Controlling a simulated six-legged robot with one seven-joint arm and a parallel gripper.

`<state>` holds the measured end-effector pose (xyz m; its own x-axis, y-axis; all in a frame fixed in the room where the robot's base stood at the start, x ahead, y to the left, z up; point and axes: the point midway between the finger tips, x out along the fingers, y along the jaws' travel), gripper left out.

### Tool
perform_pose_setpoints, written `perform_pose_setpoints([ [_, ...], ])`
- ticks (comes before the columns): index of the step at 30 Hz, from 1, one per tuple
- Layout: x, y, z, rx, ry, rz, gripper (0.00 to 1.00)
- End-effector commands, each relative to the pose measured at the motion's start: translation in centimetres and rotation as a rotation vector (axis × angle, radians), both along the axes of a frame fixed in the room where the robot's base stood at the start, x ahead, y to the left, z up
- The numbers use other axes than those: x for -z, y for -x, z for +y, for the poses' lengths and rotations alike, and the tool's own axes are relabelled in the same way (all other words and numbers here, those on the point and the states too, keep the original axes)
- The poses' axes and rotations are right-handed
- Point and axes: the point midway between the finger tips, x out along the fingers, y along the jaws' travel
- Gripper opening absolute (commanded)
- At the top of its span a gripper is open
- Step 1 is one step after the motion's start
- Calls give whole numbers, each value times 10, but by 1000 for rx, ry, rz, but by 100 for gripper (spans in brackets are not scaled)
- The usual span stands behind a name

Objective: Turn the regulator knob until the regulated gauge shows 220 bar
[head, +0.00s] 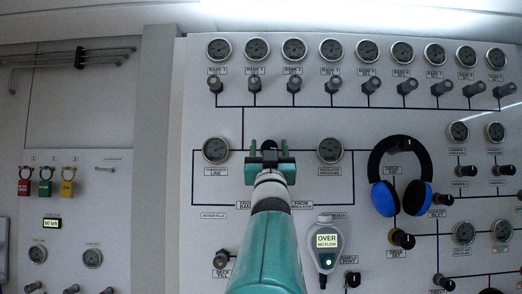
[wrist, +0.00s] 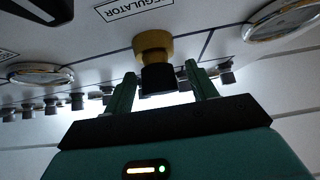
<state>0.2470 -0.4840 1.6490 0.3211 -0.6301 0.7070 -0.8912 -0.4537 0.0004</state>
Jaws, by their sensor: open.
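The regulator knob shows in the wrist view, with a brass-coloured collar (wrist: 153,44) and a black grip (wrist: 158,80). My gripper (wrist: 160,70) is open, with one green finger on each side of the knob; contact is not clear. In the head view my gripper (head: 270,158) is at the panel between two gauges and covers most of the knob. The regulated gauge (head: 330,150) is just right of it, round with a dark face. Its needle and numbers are too small to read. The line gauge (head: 216,150) is to the left.
A row of bank gauges and knobs (head: 331,85) runs above. Blue-black ear defenders (head: 400,176) hang at the right. A handheld meter (head: 326,245) reading "OVER NO FLOW" is below right of my gripper. Coloured padlocks (head: 45,188) hang at the left.

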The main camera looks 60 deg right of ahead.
Motion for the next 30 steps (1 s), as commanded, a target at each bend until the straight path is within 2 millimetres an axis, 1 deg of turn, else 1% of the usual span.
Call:
perform_pose_setpoints([
  [3, 0, 0, 1, 0, 1, 0, 57],
  [8, 0, 0, 0, 0, 0, 0, 26],
  [9, 0, 0, 0, 0, 0, 0, 18],
  [10, 0, 0, 0, 0, 1, 0, 13],
  [17, -1, -1, 0, -1, -8, -23, 13],
  [30, -2, -2, 1, -3, -117, -245, 13],
])
